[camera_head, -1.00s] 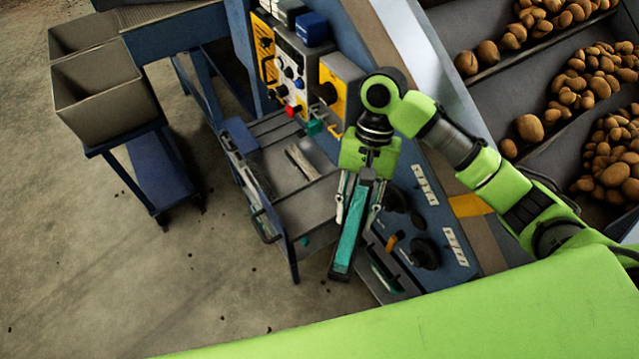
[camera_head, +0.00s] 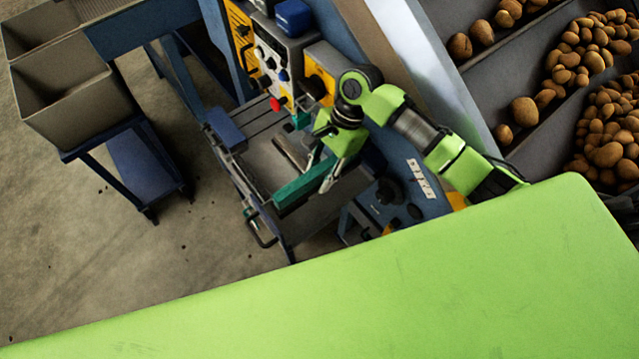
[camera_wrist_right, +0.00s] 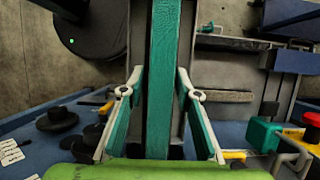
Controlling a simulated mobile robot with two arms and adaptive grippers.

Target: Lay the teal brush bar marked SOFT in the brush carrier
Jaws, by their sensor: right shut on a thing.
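My right gripper (camera_head: 322,170) is shut on a long teal bar (camera_head: 298,188). In the right wrist view, the teal bar (camera_wrist_right: 161,75) runs straight up between the two fingers of the gripper (camera_wrist_right: 158,80). No SOFT marking can be read on it. In the head view the bar is tilted, its free end toward the lower left, above the front part of a grey worktop (camera_head: 262,160). I cannot tell whether it touches anything below. I cannot surely pick out the brush carrier. My left gripper is out of view.
A loose pale bar (camera_head: 290,153) lies on the worktop. A blue box (camera_head: 225,130) sits at its left edge. Behind stands a control box with a red button (camera_head: 277,103). A blue panel with dark knobs (camera_head: 389,192) is at the right. Grey bins (camera_head: 75,90) stand left.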

